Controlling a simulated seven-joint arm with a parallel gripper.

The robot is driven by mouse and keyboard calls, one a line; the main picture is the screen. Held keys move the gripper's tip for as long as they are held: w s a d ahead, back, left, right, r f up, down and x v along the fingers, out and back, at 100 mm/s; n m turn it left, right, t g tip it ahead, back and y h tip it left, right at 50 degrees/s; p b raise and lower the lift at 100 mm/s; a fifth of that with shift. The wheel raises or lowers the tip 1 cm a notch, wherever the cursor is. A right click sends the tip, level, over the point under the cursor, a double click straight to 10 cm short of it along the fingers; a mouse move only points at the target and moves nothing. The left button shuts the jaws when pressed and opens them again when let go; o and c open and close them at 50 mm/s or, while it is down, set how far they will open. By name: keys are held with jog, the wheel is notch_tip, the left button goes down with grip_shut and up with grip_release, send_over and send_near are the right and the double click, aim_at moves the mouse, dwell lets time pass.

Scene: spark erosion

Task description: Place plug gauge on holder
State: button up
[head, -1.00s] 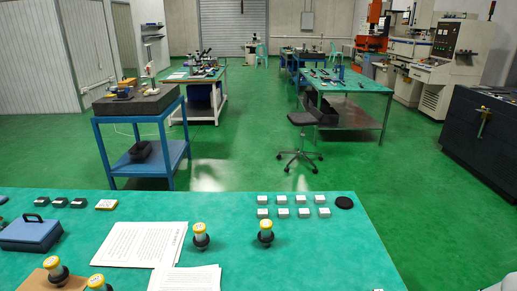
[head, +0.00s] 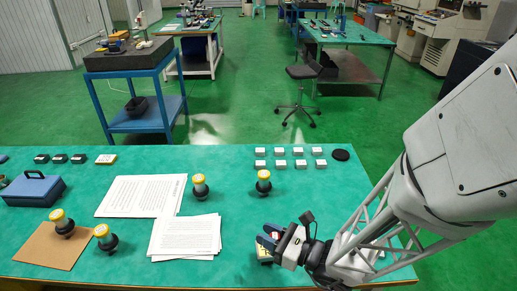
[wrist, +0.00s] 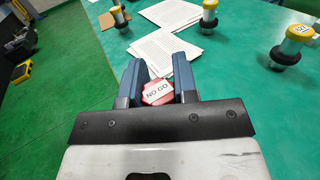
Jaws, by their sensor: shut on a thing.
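My gripper (head: 268,238) is over the front right of the green table. In the wrist view my gripper (wrist: 159,72) has its blue fingers on either side of a red piece with a white "NO GO" label, which I take for the plug gauge (wrist: 157,93). Its lower part is hidden. Several yellow-topped pieces on round black bases stand upright on the table, including one at the middle (head: 200,187) and one to its right (head: 263,182). I cannot tell which thing is the holder.
Paper sheets (head: 140,196) lie left of the gripper. A blue case (head: 34,191) and a brown board (head: 55,248) are at the left. Small white-topped blocks (head: 280,152) and a black disc (head: 341,155) are at the back right.

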jog(key=w, duration=0.1)
jog(key=w+a, duration=0.1)
jog(key=w, duration=0.2)
jog(key=shift+w+a+f, duration=0.15)
jog(key=shift+a+f, duration=0.05)
jog(key=shift+a, duration=0.1)
jog(key=shift+f, duration=1.8)
jog(key=shift+f, duration=0.1)
jog(key=o, duration=1)
jog(key=shift+c, duration=0.2)
jog(key=shift+d, duration=0.1)
jog(key=v, duration=1.1)
jog(key=shift+s+d, duration=0.25)
jog(key=shift+d, duration=0.1)
